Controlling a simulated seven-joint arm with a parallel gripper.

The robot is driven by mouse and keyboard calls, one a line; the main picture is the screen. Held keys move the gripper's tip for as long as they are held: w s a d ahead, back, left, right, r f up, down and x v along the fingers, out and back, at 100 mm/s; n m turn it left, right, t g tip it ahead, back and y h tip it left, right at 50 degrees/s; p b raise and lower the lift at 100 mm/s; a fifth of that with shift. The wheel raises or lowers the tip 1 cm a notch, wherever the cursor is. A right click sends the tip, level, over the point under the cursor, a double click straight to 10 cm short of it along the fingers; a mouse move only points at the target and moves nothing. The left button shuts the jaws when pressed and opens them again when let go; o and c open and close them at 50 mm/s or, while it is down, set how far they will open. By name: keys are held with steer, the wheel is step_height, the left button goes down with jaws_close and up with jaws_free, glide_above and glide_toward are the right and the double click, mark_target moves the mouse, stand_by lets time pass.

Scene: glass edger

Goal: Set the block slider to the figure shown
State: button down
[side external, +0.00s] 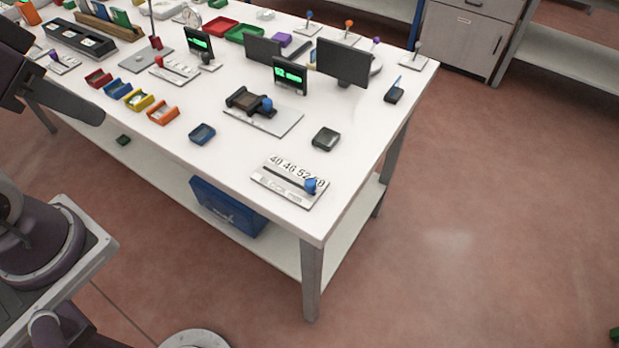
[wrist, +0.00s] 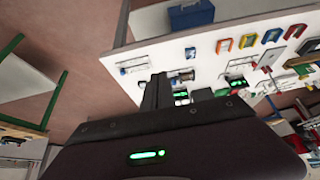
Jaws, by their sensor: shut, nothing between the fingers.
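The block slider is a white plate (side external: 289,181) at the near right corner of the table, printed with 40, 46, 52 and 60 along a dark slot. Its blue knob (side external: 311,185) stands at the right end, near the 60. In the wrist view the slider plate (wrist: 134,65) lies near the table edge, left of my fingers. A small screen (side external: 290,76) shows a green figure too small to read. Another green screen (side external: 199,42) stands farther back. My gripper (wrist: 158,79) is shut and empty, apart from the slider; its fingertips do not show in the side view.
A dark square box (side external: 326,139) stands behind the slider. A grey plate with a black device and blue knob (side external: 267,104) lies farther back. Coloured trays (side external: 162,112) line the front left. A blue crate (side external: 227,207) sits on the lower shelf.

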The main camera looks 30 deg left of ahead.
steer(key=w+d+r+m+g, duration=0.1)
steer(key=w+r+m, duration=0.15)
steer(key=w, duration=0.25)
steer(key=m+g+y, duration=0.2)
steer(key=m+g, duration=0.3)
steer(key=m, duration=0.5)
glide_above(320, 194)
steer(key=w+d, duration=0.3)
step_height(320, 194, down, 10)
steer(key=d+f+m, duration=0.2)
steer(key=d+f, duration=0.2)
steer(key=f, duration=0.3)
steer(key=shift+g+y, duration=0.3)
steer(key=x, duration=0.9)
steer(key=shift+s+f, duration=0.2)
steer(key=shift+s, duration=0.1)
steer(key=a, duration=0.2)
steer(key=s+a, duration=0.1)
steer(key=shift+f, duration=0.3)
steer(key=shift+s+a, duration=0.1)
steer(key=shift+a, duration=0.3)
